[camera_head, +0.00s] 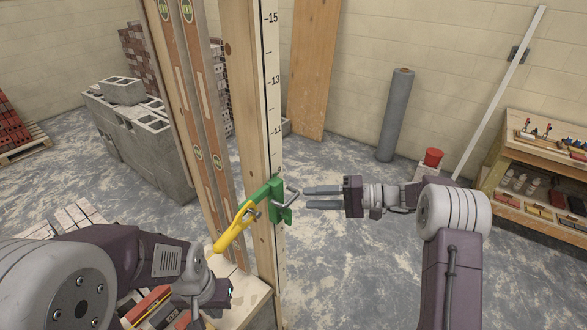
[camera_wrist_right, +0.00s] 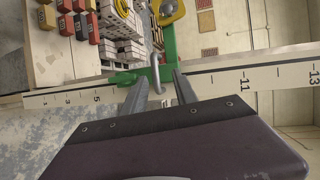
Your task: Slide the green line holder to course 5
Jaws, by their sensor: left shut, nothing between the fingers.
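The green line holder (camera_head: 275,196) is clamped round the upright wooden post (camera_head: 247,95), below the 11 mark on its white scale (camera_head: 272,75). It also shows in the right wrist view (camera_wrist_right: 169,45). A yellow lever (camera_head: 234,229) sticks out on its left and a grey metal loop handle (camera_head: 291,192) on its right. My right gripper (camera_head: 306,197) is open, its fingers pointing at the loop. In the right wrist view the loop (camera_wrist_right: 156,72) lies between the finger lines; contact is unclear. My left gripper (camera_head: 197,318) is low at the left, shut and empty, partly hidden.
Two spirit levels (camera_head: 194,85) stand just left of the post. Concrete blocks (camera_head: 140,140) are stacked behind.

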